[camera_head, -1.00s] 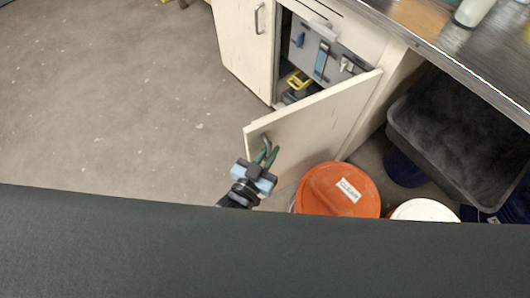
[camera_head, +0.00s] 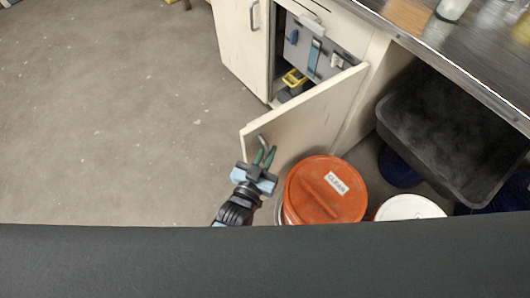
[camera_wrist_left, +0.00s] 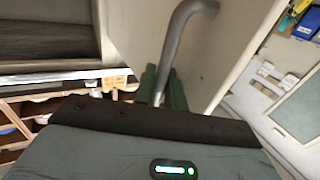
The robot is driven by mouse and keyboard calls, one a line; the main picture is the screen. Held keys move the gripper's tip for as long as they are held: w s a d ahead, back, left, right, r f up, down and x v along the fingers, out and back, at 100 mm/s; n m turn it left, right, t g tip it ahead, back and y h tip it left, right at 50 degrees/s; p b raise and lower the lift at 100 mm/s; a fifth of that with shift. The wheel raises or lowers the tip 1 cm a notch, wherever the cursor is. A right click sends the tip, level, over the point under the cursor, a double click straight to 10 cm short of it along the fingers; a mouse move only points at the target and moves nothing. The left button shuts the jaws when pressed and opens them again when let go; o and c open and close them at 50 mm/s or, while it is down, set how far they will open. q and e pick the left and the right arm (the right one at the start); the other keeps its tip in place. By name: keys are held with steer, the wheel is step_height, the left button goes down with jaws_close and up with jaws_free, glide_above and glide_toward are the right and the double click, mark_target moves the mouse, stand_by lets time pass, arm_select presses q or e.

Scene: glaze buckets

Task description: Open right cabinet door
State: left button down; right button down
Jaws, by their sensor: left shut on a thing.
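The right cabinet door (camera_head: 310,118) is cream-coloured and stands swung wide open, away from the cabinet. Its grey bar handle (camera_head: 262,140) is on the outer face near the free edge. My left gripper (camera_head: 264,158) has green fingers and is shut on this handle. In the left wrist view the bent handle (camera_wrist_left: 180,45) runs down between the green fingers (camera_wrist_left: 161,92), with the door face (camera_wrist_left: 222,45) behind it. My right gripper is not in view.
The closed left door (camera_head: 240,40) is beside the opening. Tools, one yellow (camera_head: 294,77), show inside. An orange-lidded bucket (camera_head: 325,190) stands close to the open door, with a white lid (camera_head: 410,207) and a black bin (camera_head: 450,130) further right. Floor at left is clear.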

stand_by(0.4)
arm_select(q)
steer(key=c, duration=1.8)
jaws_free()
steer(key=shift+c, duration=0.2)
steer(key=v, duration=0.7)
steer(key=shift+s, duration=0.35)
steer(key=shift+a, duration=0.15)
